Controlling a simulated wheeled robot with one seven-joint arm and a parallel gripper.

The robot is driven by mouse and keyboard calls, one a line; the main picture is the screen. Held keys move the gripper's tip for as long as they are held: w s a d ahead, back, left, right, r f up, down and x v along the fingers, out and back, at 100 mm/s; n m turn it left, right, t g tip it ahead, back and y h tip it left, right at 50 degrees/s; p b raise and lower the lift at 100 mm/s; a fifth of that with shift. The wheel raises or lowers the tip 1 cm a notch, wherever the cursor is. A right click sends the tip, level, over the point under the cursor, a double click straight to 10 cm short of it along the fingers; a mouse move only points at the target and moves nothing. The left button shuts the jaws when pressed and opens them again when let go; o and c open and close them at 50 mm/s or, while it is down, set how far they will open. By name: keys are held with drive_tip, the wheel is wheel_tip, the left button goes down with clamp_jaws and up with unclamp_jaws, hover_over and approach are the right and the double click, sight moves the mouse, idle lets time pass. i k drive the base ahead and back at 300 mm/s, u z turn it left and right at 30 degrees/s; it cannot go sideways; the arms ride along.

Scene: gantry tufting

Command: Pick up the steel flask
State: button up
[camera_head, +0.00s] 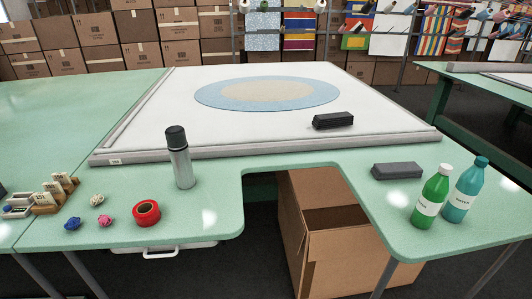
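The steel flask (182,163) stands upright on the green table, left of the table's cut-out. It has a silver body and a black cap. It stands just in front of the near edge of the framed white cloth, with bare table around its base. My gripper does not show in this view.
The white framed cloth (260,132) carries a black block (333,120). A grey block (397,170), green bottle (431,196) and teal bottle (464,190) stand right. An open cardboard box (340,250) sits below the cut-out.

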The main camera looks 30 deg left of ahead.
sight(175, 136)
drive_tip(key=u, duration=1.75)
